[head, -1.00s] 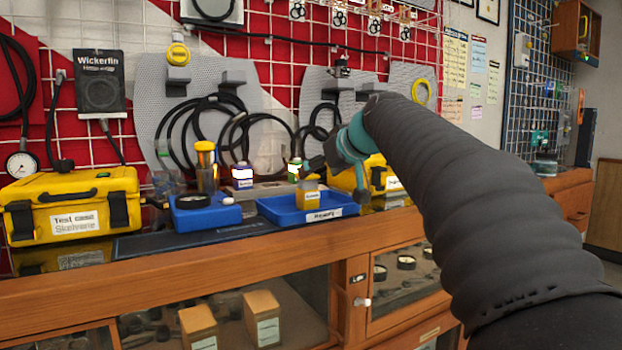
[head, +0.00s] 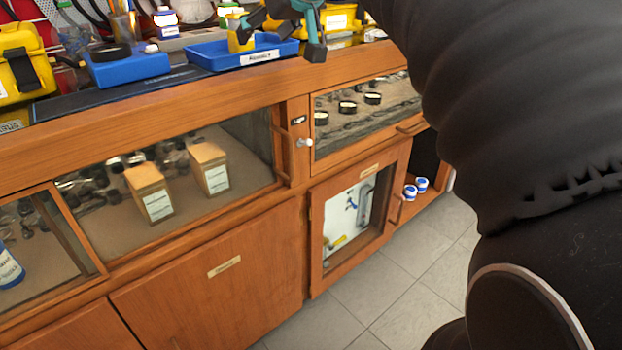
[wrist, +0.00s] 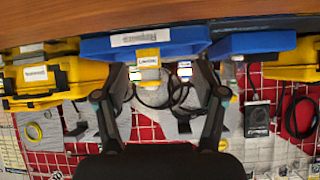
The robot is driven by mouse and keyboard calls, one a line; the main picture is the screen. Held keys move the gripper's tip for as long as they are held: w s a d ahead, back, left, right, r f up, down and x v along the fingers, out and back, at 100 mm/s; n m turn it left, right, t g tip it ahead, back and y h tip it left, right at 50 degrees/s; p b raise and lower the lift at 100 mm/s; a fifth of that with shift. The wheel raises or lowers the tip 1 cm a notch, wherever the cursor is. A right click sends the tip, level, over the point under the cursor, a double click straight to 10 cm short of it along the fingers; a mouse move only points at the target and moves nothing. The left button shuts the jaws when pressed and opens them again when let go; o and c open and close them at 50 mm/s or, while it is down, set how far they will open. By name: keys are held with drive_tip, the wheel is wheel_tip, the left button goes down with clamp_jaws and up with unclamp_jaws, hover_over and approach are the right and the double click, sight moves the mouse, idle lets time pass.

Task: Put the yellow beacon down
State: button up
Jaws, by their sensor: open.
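The yellow beacon (head: 238,40) is a small yellow piece with a pale label, which shows in the wrist view (wrist: 148,60). It appears to stand upright in the blue tray (head: 215,58), which has a white label on its front. My gripper (head: 282,32) is at the tray, with its teal and dark fingers apart. In the wrist view, the open fingers (wrist: 163,75) lie on either side of the beacon, with gaps between. In the head view one finger overlaps the beacon's upper right, so I cannot tell whether it touches.
A blue block (head: 130,68) with a black ring stands left of the tray. A yellow case (head: 22,65) is farther left, and another yellow case (head: 338,20) is behind my gripper. The wooden bench edge (head: 170,100) runs in front. The tiled floor (head: 400,290) is clear at the right.

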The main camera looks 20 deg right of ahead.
drive_tip(key=s+f+m+g+h, duration=0.1)
drive_tip(key=s+f+g, duration=0.1)
drive_tip(key=s+f, duration=1.1)
drive_tip(key=s+a+f+m+g+h, duration=0.1)
drive_tip(key=s+f+g+h, duration=0.1)
drive_tip(key=s+f, duration=1)
wheel_tip(320, 180, down, 5)
drive_tip(key=shift+s+a+f+m+g, duration=0.15)
drive_tip(key=shift+s+a+m+g, duration=0.15)
drive_tip(key=shift+s+g, duration=0.1)
